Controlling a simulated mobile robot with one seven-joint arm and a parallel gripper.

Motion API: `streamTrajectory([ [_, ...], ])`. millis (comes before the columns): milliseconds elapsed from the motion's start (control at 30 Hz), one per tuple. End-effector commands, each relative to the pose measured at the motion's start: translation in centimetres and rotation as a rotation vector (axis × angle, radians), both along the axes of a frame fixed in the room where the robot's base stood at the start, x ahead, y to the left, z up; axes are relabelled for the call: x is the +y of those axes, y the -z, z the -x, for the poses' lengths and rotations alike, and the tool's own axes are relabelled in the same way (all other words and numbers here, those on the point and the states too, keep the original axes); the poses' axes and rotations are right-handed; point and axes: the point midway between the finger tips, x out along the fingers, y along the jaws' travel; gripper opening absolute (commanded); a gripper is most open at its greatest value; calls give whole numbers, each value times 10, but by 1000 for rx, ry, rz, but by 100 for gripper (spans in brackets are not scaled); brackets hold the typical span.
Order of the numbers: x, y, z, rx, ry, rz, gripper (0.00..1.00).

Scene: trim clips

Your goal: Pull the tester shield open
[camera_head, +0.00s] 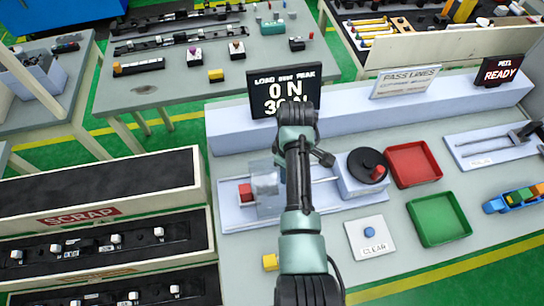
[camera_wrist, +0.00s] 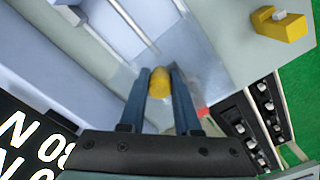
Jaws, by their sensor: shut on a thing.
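The tester (camera_head: 236,215) is a pale bench unit with a rail, a red block (camera_head: 245,193) at its left and a black round knob at its right. A clear shield (camera_head: 264,184) stands beside the red block; in the wrist view it is a see-through panel (camera_wrist: 200,60). My gripper (camera_wrist: 160,80) is shut on a yellow knob (camera_wrist: 159,84), which seems to be the shield's handle. In the head view my arm hides the fingers and the knob. A bit of red (camera_wrist: 203,111) shows beyond the right finger.
A black load display (camera_head: 284,92) stands behind the tester. A yellow clip-like block (camera_head: 270,262) lies on the bench in front.

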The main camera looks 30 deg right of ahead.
Motion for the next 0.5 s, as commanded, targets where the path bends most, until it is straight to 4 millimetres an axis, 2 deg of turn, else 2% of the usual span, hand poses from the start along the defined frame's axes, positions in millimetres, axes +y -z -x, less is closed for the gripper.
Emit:
streamTrajectory([
  [33,-14,-1,8,13,10,-2,0],
  [200,-35,-1,15,17,4,-1,0],
  [500,-38,-2,16,15,2,-2,0],
])
